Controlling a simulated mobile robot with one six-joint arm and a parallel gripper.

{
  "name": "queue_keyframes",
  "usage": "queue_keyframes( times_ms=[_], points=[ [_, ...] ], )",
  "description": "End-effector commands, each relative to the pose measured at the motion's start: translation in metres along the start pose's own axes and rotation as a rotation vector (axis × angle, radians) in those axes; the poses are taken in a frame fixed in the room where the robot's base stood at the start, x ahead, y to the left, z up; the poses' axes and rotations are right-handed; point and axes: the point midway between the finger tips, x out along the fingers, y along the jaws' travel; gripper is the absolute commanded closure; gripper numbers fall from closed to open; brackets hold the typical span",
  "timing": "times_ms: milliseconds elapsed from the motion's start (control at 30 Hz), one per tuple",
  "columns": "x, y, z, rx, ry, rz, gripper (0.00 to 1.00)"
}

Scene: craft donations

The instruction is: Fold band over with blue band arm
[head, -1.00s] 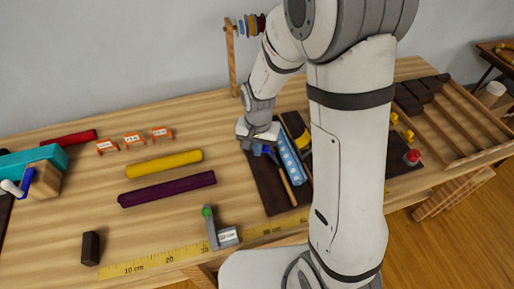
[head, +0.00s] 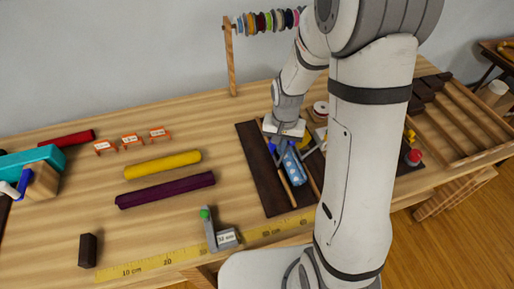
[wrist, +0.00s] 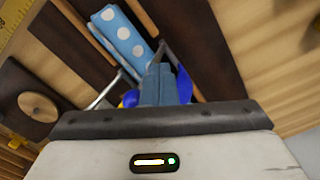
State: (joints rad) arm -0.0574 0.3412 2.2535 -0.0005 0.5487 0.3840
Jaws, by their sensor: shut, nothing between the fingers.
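A blue band with white dots (head: 293,172) lies over the dark mat (head: 258,178); it also shows in the wrist view (wrist: 122,36). My gripper (head: 286,148) is above the band's far end, with its fingers shut and empty. In the wrist view the closed fingers (wrist: 160,72) are close to the band's near end; I cannot tell whether they touch. A bright blue part (wrist: 184,84) sits right beside the fingers and may be the blue band arm. My gripper hides much of it and the band's far end.
Yellow (head: 162,164) and purple (head: 165,190) rolls lie to the left. A small gauge (head: 222,234) with a green knob stands by the yellow ruler (head: 170,264). A spool rack (head: 232,60) stands behind. A red button (head: 413,157) is to the right.

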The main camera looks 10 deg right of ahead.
Motion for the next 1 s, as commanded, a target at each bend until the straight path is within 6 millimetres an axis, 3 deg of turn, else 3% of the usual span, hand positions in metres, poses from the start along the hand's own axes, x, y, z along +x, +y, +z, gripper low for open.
queue_keyframes(
  times_ms=[467, 1000],
  points=[
    [-0.004, 0.004, -0.003, -0.001, 0.002, -0.001, 1.0],
    [-0.056, 0.004, -0.003, 0.0, 0.003, -0.001, 1.0]
  ],
)
